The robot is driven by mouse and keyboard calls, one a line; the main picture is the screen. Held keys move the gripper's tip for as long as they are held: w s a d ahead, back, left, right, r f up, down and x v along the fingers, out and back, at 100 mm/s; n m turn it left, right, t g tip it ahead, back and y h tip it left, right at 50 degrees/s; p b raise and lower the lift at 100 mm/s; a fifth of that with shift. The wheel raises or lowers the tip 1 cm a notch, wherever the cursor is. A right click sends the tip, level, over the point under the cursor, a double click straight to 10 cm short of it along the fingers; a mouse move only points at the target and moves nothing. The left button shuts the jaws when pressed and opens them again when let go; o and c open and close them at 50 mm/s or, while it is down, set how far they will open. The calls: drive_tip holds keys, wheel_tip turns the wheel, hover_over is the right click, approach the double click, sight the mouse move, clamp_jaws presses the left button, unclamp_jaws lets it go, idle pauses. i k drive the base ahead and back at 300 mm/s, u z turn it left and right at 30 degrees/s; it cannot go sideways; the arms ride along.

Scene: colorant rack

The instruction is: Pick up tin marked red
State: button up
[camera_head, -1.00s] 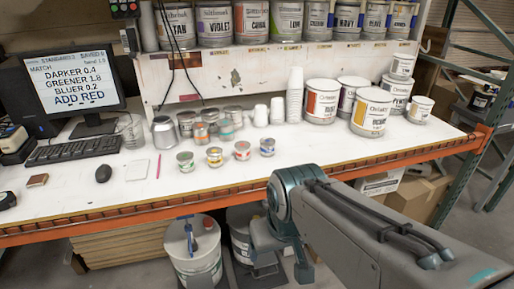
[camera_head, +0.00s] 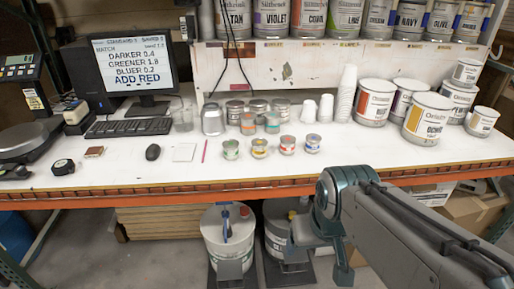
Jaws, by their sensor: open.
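A small tin with a red-pink label (camera_head: 287,146) stands upright on the white bench top, third from the left in a row of small tins. A yellow-labelled tin (camera_head: 259,149) is on its left and a blue-labelled tin (camera_head: 312,144) on its right. A green-labelled tin (camera_head: 231,150) is at the row's left end. The lettering on them is too small to read. My gripper (camera_head: 320,254) hangs in front of the bench edge, below and right of the red tin and apart from it. It appears open and empty; its fingertips are hard to make out.
The orange bench edge (camera_head: 180,198) lies between my gripper and the tins. Behind the row stand several cans (camera_head: 235,108) and stacked white cups (camera_head: 345,95). Large paint cans (camera_head: 428,118) fill the right. The monitor (camera_head: 128,65) reads "ADD RED". Bench front before the tins is clear.

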sight(288, 141)
drive_tip(key=u, duration=0.2)
drive_tip(key=i, duration=1.15)
drive_tip(key=z, duration=0.6)
